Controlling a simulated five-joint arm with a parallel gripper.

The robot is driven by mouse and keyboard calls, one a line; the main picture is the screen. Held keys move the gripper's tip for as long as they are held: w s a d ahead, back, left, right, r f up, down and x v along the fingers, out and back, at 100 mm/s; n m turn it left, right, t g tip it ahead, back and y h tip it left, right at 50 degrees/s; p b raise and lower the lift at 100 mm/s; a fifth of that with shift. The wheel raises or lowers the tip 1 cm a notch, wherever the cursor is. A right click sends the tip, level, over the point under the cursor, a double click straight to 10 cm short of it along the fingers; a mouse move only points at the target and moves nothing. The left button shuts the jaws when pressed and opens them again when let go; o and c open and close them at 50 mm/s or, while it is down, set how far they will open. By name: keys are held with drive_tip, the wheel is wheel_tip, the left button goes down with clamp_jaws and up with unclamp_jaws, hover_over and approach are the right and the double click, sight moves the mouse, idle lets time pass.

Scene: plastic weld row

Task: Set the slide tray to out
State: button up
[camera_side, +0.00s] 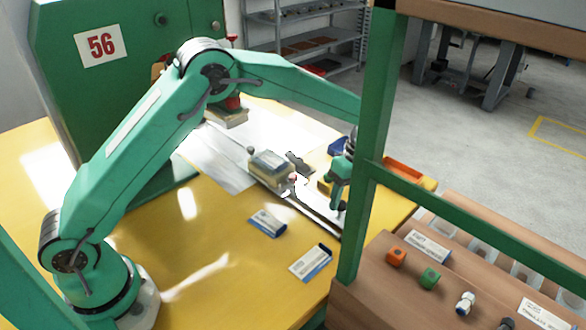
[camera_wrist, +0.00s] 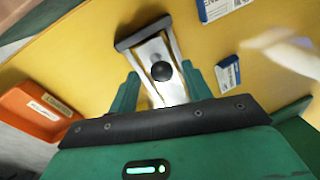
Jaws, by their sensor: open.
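A metal slide track (camera_side: 313,208) runs across the yellow table, with a beige-grey block (camera_side: 270,164) partway along it. Which part is the slide tray itself is unclear. My gripper (camera_side: 338,207) hangs low over the track's near right end in the side view, partly behind a green post. In the wrist view, the open jaws of my gripper (camera_wrist: 160,70) stand either side of the shiny track (camera_wrist: 168,91). A round black knob (camera_wrist: 162,71) shows between the fingertips; contact cannot be told. A dark bar (camera_wrist: 143,32) crosses the track's end.
An orange bin (camera_side: 404,169) and a blue bin (camera_side: 338,145) stand beyond my gripper. Two labelled packets (camera_side: 267,222) (camera_side: 311,263) lie in front of the track. The green post (camera_side: 372,150) and a brown bench (camera_side: 400,280) are at right.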

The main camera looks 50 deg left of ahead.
wheel_tip(320, 180, up, 6)
drive_tip(key=w, duration=0.1)
drive_tip(key=shift+d+r, duration=0.2)
drive_tip(key=shift+r, duration=0.05)
drive_tip(key=shift+w, duration=0.1)
drive_tip(key=s+a+r+m+t, duration=0.4)
drive_tip(key=s+a+r+m, duration=0.5)
drive_tip(key=s+r, duration=0.45)
drive_tip(key=s+a+m+t, duration=0.2)
drive_tip(key=s+a+m, duration=0.1)
drive_tip(key=s, duration=0.5)
drive_tip(key=s+a+f+m+t, duration=0.1)
drive_tip(key=s+a+m, duration=0.2)
drive_tip(key=s, duration=0.5)
drive_tip(key=shift+a+f+m+t+h, duration=0.15)
drive_tip(key=shift+a+m+t+h, duration=0.15)
drive_tip(key=shift+a+m+t, duration=0.15)
